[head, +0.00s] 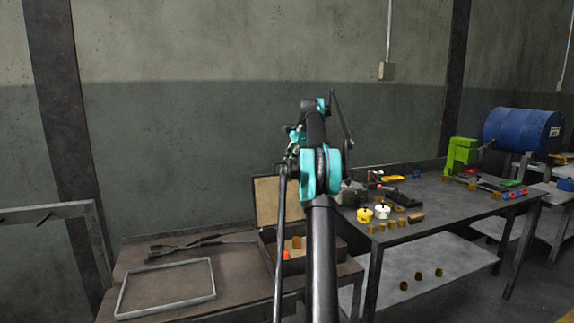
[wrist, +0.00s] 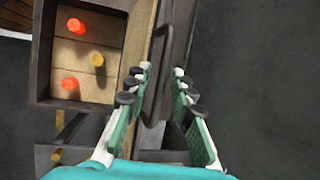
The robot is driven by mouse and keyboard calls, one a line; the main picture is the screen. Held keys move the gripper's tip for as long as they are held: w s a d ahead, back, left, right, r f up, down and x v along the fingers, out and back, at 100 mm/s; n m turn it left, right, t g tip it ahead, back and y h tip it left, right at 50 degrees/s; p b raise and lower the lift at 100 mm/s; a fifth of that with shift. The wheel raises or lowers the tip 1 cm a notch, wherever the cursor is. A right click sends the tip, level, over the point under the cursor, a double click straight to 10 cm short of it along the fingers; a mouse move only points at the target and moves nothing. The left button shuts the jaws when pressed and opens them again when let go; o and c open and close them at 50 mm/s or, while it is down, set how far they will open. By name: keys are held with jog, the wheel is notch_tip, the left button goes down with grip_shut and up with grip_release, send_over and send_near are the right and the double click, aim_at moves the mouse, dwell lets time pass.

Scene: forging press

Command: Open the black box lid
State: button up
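The black box (head: 322,258) stands on the low table, partly hidden behind my arm. Its lid (head: 266,203) is raised about upright, with the tan inner face showing. In the wrist view the box (wrist: 42,60) is at the left, seen from above, and the lid (wrist: 140,38) is nearly edge-on beside it. A dark handle (wrist: 166,50) shows on the lid's outer side. My gripper (wrist: 162,70) is open, and the handle shows between its fingers. I cannot tell whether a finger touches the lid. The head view hides my fingertips behind the arm.
Two orange-red pieces (wrist: 75,26) and a yellow one (wrist: 97,59) lie in the box. A grey frame (head: 165,287) and a dark long tool (head: 190,245) are on the low table (head: 240,285). The right workbench (head: 450,200) holds several small parts and tools.

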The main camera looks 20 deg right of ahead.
dwell(0.3)
jog(key=shift+s+d+r, duration=0.1)
jog(key=shift+d+r, duration=0.15)
jog(key=shift+r, duration=0.3)
jog(key=s+d, duration=0.1)
jog(key=d, duration=0.2)
jog(key=s+d, duration=0.1)
jog(key=d, duration=0.3)
jog(key=s+d, duration=0.2)
jog(key=d, duration=0.2)
jog(key=shift+s+d, duration=0.1)
